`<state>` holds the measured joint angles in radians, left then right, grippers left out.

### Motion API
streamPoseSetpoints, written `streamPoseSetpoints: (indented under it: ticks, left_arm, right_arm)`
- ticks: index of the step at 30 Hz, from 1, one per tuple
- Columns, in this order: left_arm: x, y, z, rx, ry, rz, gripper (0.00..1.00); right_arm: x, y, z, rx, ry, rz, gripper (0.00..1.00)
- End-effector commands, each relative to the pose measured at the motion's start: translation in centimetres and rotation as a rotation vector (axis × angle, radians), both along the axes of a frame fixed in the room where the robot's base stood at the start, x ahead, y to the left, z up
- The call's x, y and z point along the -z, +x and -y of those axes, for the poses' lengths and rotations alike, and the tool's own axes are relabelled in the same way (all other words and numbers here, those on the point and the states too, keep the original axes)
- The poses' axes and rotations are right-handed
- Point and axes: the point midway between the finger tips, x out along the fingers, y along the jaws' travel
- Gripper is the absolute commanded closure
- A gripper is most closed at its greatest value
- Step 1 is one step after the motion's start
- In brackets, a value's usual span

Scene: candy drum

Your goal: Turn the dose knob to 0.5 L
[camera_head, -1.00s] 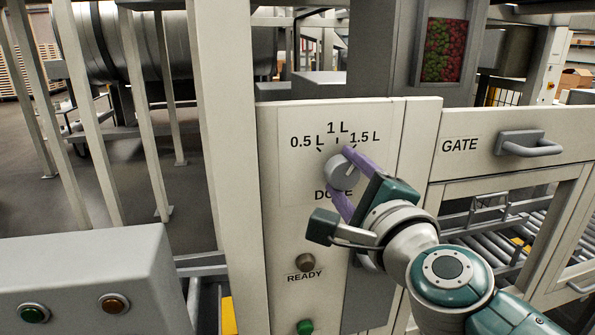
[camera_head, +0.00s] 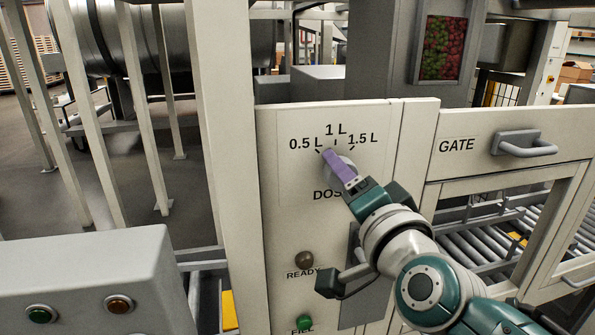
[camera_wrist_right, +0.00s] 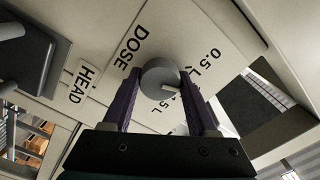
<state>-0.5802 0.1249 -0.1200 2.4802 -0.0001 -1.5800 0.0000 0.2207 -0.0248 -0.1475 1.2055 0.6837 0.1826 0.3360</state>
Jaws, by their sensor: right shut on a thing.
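The grey round dose knob (camera_head: 350,165) sits on the pale control panel (camera_head: 290,215), under the labels 0.5 L, 1 L and 1.5 L. My right gripper (camera_head: 333,157) is shut on the knob, its purple fingers covering much of it in the head view. In the right wrist view the knob (camera_wrist_right: 159,79) lies between the two fingers, and a white mark on it points right in the picture. The 0.5 L label (camera_wrist_right: 205,62) is clear there; a finger hides part of the scale. I cannot tell exactly which label the mark meets. My left gripper is out of view.
A brown READY lamp (camera_head: 304,260) and a green button (camera_head: 304,323) are below the knob. The GATE drawer handle (camera_head: 526,144) juts out at right. A grey box (camera_head: 90,280) with lit buttons stands at front left.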

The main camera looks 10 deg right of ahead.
Motion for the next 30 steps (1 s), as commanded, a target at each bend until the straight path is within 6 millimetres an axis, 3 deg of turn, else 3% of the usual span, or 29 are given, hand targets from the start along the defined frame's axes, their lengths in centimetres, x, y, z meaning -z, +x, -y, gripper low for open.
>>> streamPoseSetpoints:
  ticks: [15, 30]
  left_arm:
    - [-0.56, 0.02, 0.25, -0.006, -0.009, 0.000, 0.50]
    - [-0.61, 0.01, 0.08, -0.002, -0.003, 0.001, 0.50]
  right_arm:
    - [-0.09, 0.01, -0.07, 0.000, -0.355, 0.014, 0.97]
    - [-0.06, 0.01, -0.03, 0.000, -0.434, 0.016, 0.97]
